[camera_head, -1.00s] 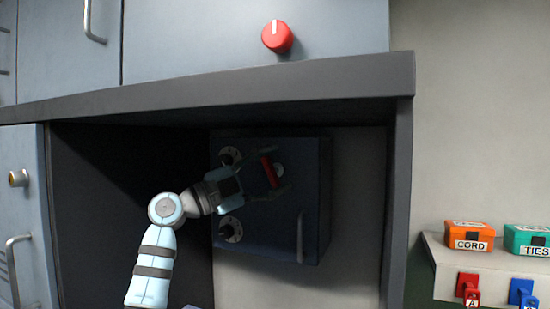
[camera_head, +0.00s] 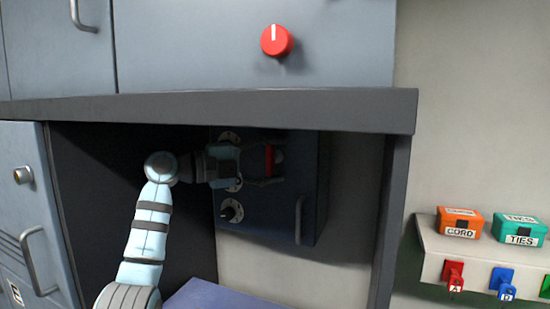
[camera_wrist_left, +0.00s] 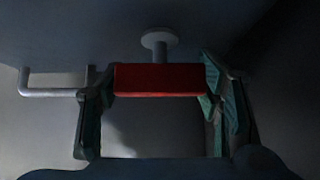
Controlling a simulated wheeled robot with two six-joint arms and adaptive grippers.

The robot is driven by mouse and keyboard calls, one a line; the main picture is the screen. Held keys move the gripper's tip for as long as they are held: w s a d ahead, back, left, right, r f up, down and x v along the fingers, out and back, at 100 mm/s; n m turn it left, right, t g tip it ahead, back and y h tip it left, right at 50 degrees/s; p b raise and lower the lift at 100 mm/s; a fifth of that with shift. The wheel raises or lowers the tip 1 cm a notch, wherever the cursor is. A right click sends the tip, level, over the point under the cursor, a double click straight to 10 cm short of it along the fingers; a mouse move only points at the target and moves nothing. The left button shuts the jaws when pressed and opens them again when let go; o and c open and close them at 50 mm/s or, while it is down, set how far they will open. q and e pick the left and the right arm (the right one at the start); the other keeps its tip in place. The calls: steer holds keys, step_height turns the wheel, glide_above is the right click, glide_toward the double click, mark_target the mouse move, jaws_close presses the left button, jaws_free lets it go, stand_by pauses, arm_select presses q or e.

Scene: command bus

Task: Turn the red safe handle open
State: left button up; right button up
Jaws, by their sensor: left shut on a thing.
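The dark safe (camera_head: 270,222) sits inside the shadowed cabinet bay. Its red handle (camera_head: 269,158) stands upright in the head view. My left gripper (camera_head: 275,163) is shut on the red handle, one finger above it and one below. In the left wrist view the red handle (camera_wrist_left: 158,80) is a level red bar on a pale round stem, lying between the two fingers of my left gripper (camera_wrist_left: 160,88). The safe's door looks closed. My right gripper is not in view.
A vertical bar handle (camera_head: 299,218) and a dark round dial (camera_head: 230,211) are on the safe's front. The cabinet's thick ledge (camera_head: 210,108) overhangs my left arm. A red knob (camera_head: 277,41) is above. Orange (camera_head: 460,222) and teal (camera_head: 519,229) boxes stand at right.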

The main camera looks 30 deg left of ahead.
arm_select(q)
steer(key=o, duration=1.2)
steer(key=shift+a, duration=0.1)
steer(key=v, duration=1.1)
steer(key=shift+s+a, duration=0.25)
steer(key=shift+s, duration=0.05)
